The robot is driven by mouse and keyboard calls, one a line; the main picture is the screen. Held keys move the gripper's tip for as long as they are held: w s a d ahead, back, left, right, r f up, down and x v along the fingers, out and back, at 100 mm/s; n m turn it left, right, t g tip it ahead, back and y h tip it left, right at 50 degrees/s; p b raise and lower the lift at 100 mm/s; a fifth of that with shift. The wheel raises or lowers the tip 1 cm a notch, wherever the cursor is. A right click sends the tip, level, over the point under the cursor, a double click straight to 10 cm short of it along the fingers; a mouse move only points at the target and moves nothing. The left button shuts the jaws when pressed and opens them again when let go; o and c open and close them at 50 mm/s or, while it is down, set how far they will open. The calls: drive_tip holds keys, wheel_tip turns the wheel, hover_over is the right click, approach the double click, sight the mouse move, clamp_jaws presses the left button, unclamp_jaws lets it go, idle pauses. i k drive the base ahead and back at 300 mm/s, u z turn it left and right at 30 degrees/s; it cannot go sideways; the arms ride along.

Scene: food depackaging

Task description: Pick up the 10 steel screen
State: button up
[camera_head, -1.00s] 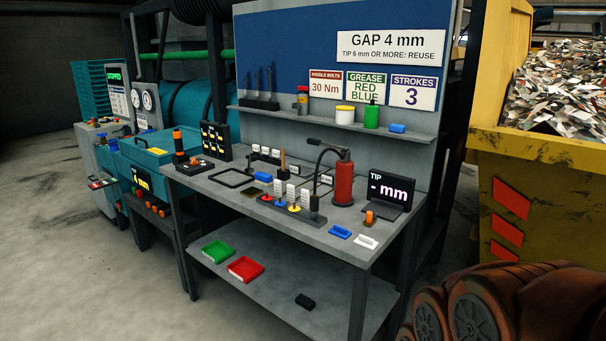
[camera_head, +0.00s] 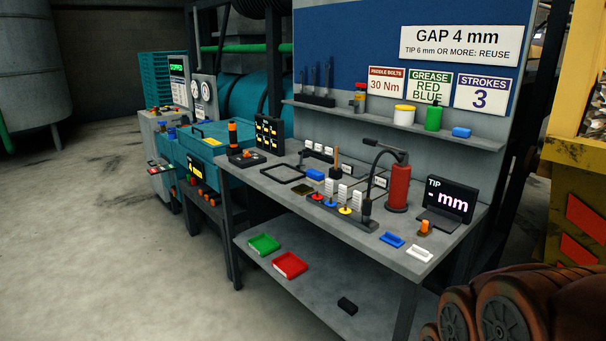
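No thing in view can be made out for certain as the 10 steel screen. A flat black rectangular frame (camera_head: 288,173) lies on the workbench (camera_head: 262,186) at its left; whether it is a screen I cannot tell. My gripper is not in view.
The shelf board (camera_head: 400,122) above the bench holds bottles and a tub (camera_head: 404,115). Green (camera_head: 264,244) and red (camera_head: 290,265) trays lie on the lower shelf. A rusty-brown wheeled object (camera_head: 500,318) fills the bottom right. Floor (camera_head: 100,230) at left is clear.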

sight(356, 172)
drive_tip(key=u, duration=0.8)
drive_tip(key=i, duration=1.65)
drive_tip(key=u, duration=0.35)
drive_tip(key=i, duration=1.55)
drive_tip(key=z, duration=1.4)
drive_tip(key=i, duration=0.95)
drive_tip(key=z, duration=0.8)
